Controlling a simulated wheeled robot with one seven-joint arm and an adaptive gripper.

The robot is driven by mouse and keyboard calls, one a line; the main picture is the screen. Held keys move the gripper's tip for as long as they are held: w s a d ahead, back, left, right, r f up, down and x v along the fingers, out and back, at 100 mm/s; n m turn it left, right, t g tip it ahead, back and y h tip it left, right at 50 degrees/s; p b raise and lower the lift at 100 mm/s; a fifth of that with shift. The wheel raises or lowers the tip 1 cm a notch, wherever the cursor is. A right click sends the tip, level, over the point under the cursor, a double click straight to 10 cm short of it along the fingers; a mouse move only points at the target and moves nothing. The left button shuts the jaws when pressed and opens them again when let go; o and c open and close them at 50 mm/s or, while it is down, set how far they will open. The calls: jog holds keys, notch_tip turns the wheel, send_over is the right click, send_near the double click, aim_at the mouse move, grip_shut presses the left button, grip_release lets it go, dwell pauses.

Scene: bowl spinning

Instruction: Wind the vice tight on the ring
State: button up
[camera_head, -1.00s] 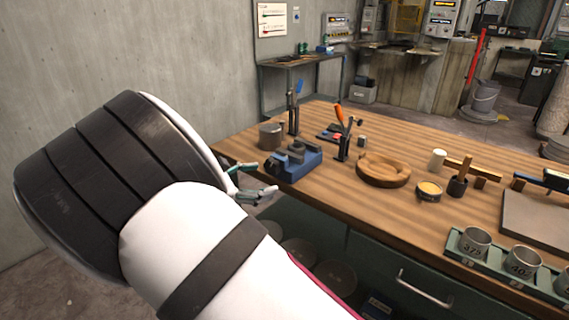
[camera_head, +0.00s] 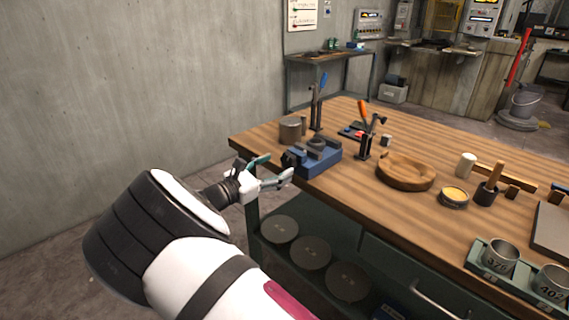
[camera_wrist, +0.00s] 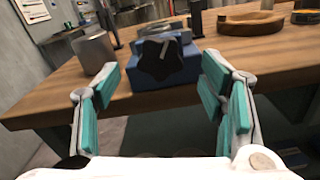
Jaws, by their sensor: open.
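The blue vice (camera_head: 322,160) stands at the left end of the wooden bench. A dark grey round piece, which looks like the ring (camera_head: 317,142), sits at the top of its jaws; how firmly it is held I cannot tell. In the wrist view, the vice's black star-shaped knob (camera_wrist: 160,60) faces me, in front of its blue body (camera_wrist: 192,70). My gripper (camera_head: 275,171) is open and empty, just off the bench edge on the knob side. Its teal-padded fingers (camera_wrist: 158,105) are spread left and right, with the knob beyond them and apart from them.
A grey metal cylinder (camera_head: 291,129) stands close behind the vice, left of the knob in the wrist view. Upright tools, a wooden bowl (camera_head: 405,172), a yellow-topped tin (camera_head: 454,196) and numbered cups (camera_head: 500,256) lie to the right. The bench edge (camera_head: 375,222) is near.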

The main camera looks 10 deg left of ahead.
aim_at(286, 162)
jog(key=shift+x, duration=2.05)
jog(key=shift+c, duration=0.3)
jog(key=c, duration=1.1)
